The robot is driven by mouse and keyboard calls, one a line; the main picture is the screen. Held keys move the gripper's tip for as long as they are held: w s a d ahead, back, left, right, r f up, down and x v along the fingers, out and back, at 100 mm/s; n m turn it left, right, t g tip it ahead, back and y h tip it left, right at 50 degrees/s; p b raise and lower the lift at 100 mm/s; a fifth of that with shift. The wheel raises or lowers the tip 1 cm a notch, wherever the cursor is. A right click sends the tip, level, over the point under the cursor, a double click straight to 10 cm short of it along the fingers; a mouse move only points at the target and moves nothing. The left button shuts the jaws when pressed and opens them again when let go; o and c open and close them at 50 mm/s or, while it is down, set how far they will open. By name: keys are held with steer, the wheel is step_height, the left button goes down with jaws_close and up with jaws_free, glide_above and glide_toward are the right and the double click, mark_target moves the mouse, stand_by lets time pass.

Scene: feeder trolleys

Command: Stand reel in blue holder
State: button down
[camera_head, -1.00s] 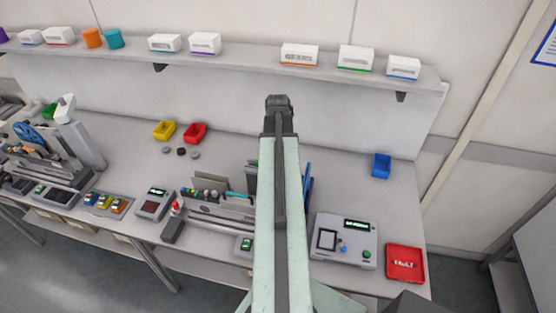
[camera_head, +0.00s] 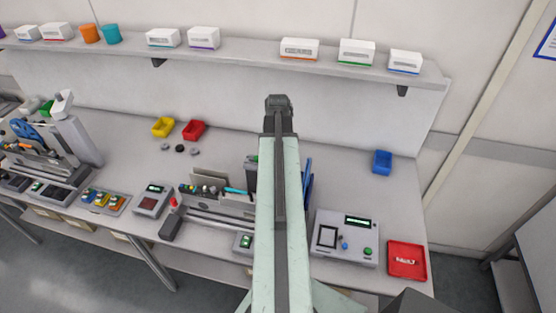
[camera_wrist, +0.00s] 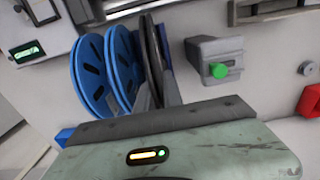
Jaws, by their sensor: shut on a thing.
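My gripper (camera_wrist: 157,98) is shut on a dark grey reel (camera_wrist: 153,55), which stands upright on edge between the fingers in the wrist view. Two blue slotted discs (camera_wrist: 91,77) that look like reels stand upright just left of it. A strip of blue (camera_wrist: 166,42) shows behind the grey reel; I cannot tell whether it is the blue holder. In the head view my arm hides the grey reel and most of this spot; only blue upright edges (camera_head: 308,185) show right of the arm. I cannot tell whether the reel's lower edge touches anything.
A device with a display (camera_head: 345,238) and a red tray (camera_head: 407,260) are at the right. A blue bin (camera_head: 382,162) stands at the back right, yellow (camera_head: 163,127) and red (camera_head: 194,130) bins at the back left. A grey block with a green knob (camera_wrist: 217,62) is near the reel.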

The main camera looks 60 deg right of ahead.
steer(key=shift+f, duration=0.1)
steer(key=shift+f+b, duration=1.1)
steer(key=shift+b, duration=0.1)
steer(key=shift+f, duration=0.2)
steer(key=c, duration=1.4)
jaws_free()
steer(key=shift+r, duration=0.1)
step_height(320, 180, up, 8)
steer(key=p, duration=0.7)
steer(key=shift+p, duration=0.4)
